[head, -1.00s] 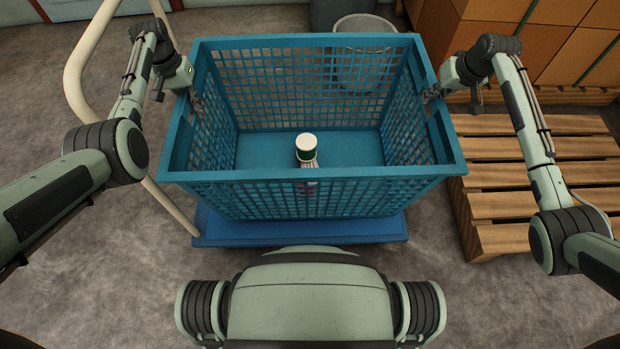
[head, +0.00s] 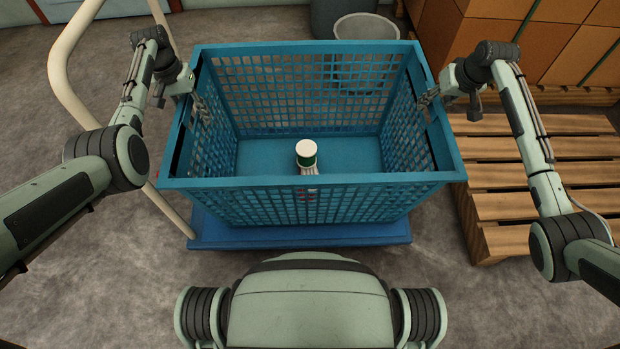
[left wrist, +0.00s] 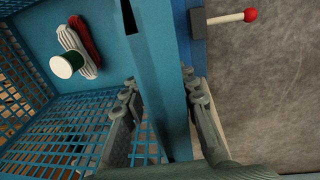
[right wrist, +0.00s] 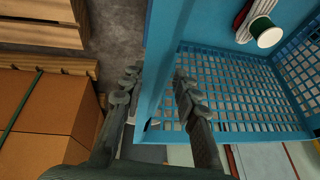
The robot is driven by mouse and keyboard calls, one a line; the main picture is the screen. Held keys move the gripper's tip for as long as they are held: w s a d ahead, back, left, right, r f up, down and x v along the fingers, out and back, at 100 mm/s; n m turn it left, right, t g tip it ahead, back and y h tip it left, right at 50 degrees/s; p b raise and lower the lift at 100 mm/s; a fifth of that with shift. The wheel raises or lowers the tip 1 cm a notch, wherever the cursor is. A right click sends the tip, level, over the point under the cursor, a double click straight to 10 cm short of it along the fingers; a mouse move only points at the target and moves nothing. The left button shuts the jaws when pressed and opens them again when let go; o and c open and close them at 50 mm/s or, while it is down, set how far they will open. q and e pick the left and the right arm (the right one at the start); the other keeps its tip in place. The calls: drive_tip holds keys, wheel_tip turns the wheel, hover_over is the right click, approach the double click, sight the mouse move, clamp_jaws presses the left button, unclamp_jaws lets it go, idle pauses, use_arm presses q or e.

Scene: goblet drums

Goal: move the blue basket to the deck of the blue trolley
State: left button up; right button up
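The blue basket (head: 320,183), an open crate with grid walls, hangs between my arms over the blue trolley (head: 300,235). The trolley's deck shows below the basket's front; whether the basket touches it cannot be told. My left gripper (head: 199,105) is on the basket's left side wall; the left wrist view shows its fingers (left wrist: 160,88) on either side of the rim. My right gripper (head: 432,97) grips the right side wall likewise, its fingers (right wrist: 157,84) straddling the rim. A green-and-white cylinder (head: 306,154) and red and white bundles (left wrist: 80,45) lie inside.
The trolley's pale handle (head: 62,75) rises at the left. A wooden pallet (head: 530,205) lies close on the right, with cardboard boxes (head: 550,45) behind it. A grey bin (head: 366,27) stands behind the basket. The left floor is clear.

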sight(186, 100)
use_arm(q)
drive_tip(key=shift+r, duration=0.1)
drive_tip(key=r, duration=0.6)
drive_tip(key=shift+a+r, duration=0.35)
drive_tip(key=shift+a, duration=0.05)
drive_tip(key=shift+r, duration=0.2)
use_arm(e)
drive_tip(key=shift+r, duration=0.15)
drive_tip(key=v, duration=1.1)
drive_tip(key=shift+s+r, duration=0.2)
drive_tip(key=shift+r, duration=0.15)
drive_tip(key=shift+d, duration=0.1)
